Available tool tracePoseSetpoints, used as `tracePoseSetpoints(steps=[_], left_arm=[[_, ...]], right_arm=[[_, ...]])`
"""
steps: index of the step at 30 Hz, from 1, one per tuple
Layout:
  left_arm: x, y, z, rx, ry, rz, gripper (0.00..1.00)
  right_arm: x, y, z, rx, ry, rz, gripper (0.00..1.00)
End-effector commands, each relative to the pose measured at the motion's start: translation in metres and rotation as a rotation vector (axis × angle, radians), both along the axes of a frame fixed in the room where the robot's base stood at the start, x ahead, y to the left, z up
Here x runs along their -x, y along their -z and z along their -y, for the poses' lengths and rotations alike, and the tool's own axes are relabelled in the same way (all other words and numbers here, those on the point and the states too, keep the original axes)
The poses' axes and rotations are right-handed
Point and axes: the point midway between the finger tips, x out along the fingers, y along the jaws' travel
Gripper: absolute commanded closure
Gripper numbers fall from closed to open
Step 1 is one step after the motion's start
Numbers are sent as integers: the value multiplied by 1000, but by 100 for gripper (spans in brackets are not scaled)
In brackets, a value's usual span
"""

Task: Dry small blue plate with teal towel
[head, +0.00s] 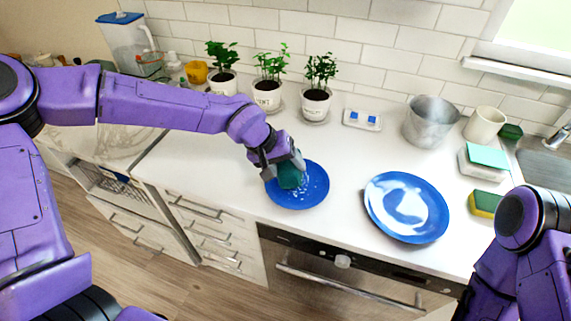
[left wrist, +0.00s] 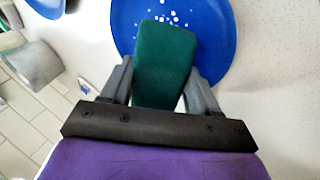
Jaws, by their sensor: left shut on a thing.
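The small blue plate (head: 316,190) lies on the white counter with several white droplet-like spots on it. It also shows at the top of the left wrist view (left wrist: 215,30). My left gripper (head: 284,172) is shut on the teal towel (head: 291,178), a dark teal folded block, and holds it over the plate's left part. In the left wrist view the towel (left wrist: 165,60) sits between the two fingers and covers part of the plate. I cannot tell whether it touches the plate. My right arm shows at the lower right, but its gripper is out of view.
A larger blue plate (head: 407,207) lies to the right. Behind are potted plants (head: 316,100), a metal pot (head: 431,122) and a cup (head: 485,124). A white stack with a light teal top (head: 487,156) and a yellow-green sponge (head: 485,204) stand near the sink (head: 545,160).

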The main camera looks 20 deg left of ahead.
Motion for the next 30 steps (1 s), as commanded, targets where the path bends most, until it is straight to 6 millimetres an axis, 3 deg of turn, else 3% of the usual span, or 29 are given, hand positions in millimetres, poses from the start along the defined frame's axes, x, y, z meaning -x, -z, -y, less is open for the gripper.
tracePoseSetpoints(steps=[30], left_arm=[[-6, 18, 8, 1, 1, 1, 64]], right_arm=[[0, 8, 0, 0, 0, 0, 57]])
